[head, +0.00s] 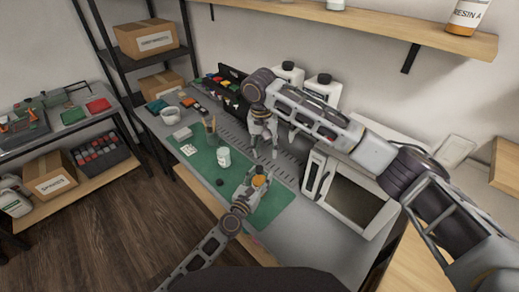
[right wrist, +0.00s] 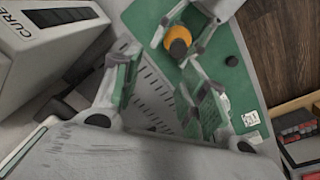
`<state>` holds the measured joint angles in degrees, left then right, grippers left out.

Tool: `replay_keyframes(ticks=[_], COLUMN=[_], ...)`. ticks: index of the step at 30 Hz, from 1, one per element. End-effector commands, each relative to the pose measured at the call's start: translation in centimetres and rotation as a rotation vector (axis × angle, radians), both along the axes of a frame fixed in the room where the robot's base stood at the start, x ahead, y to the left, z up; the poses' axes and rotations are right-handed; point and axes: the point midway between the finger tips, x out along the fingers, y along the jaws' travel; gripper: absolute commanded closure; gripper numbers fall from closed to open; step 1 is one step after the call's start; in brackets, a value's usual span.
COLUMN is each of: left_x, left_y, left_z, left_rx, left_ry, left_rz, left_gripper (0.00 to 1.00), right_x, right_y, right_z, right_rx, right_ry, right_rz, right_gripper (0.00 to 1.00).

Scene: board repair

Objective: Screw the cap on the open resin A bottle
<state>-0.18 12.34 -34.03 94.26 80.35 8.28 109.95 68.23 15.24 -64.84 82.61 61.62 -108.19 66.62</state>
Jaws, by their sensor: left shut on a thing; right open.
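My left gripper (head: 259,181) is shut on an orange bottle (head: 261,182) over the green mat. In the right wrist view the same orange bottle (right wrist: 178,38) shows from above with a dark round spot at its top and no cap on it; its label cannot be read. A small black cap (head: 220,182) lies on the mat to the left of the bottle, and it also shows in the right wrist view (right wrist: 232,61). My right gripper (head: 263,147) is open and empty, above the bench behind the held bottle. Its two fingers (right wrist: 162,75) frame only the bench surface.
A white bottle (head: 223,157) with a label stands on the green mat (head: 270,208). A cup (head: 170,114) and a pencil holder (head: 211,130) stand farther left. The curing box (head: 350,205) is at right. Two white jugs stand at the back. A RESIN A bottle (head: 466,16) sits on the shelf.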

Motion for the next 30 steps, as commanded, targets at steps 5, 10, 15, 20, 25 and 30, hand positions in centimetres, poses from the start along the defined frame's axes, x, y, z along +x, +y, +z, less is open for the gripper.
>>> replay_keyframes(ticks=[5,10,15,20,25,30], left_x=[0.0,0.0,0.0,0.0,0.0,0.0], left_y=[0.0,0.0,0.0,0.0,0.0,0.0], left_z=[0.0,0.0,0.0,0.0,0.0,0.0], left_rx=[0.0,0.0,0.0,0.0,0.0,0.0], left_ry=[0.0,0.0,0.0,0.0,0.0,0.0], left_rz=[0.0,0.0,0.0,0.0,0.0,0.0], left_gripper=[1.0,1.0,1.0,1.0,1.0,1.0], right_x=[-0.2,-0.3,-0.5,-0.6,-0.7,-0.8], right_y=[0.3,0.6,0.8,1.0,1.2,1.4], right_z=[-0.1,-0.1,-0.1,-0.1,-0.1,-0.1], right_rx=[0.008,0.017,0.026,0.032,0.04,0.047], right_ry=[0.02,0.035,0.05,0.061,0.07,0.077], right_rz=[0.147,0.289,0.429,0.562,0.702,0.841], right_gripper=[0.57,0.57,0.57,0.57,0.57,0.57])
